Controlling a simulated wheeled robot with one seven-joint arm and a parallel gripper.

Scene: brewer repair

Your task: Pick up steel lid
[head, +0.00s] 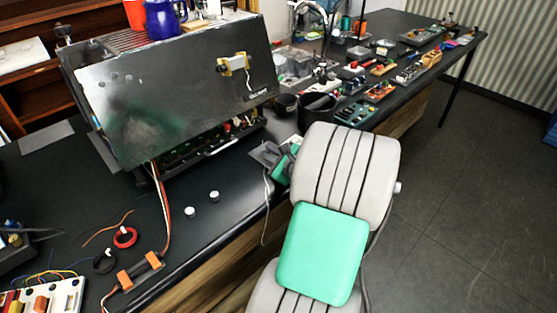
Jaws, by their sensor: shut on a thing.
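My gripper (273,157) is low over the front edge of the bench, below the right end of the brewer. My own pale arm, with its green cover, hides much of it. It is shut on a thin grey flat piece (262,153), which looks like the steel lid. The fingertips and the grip itself are too small and covered to make out. I cannot tell whether the piece touches the bench.
The brewer (180,100) has a large tilted dark panel with exposed parts beneath. Two white knobs (190,211), wires and an orange connector (140,272) lie on the bench (60,190). A black pot (318,106) and many small parts stand behind the arm. Floor (470,220) is clear at right.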

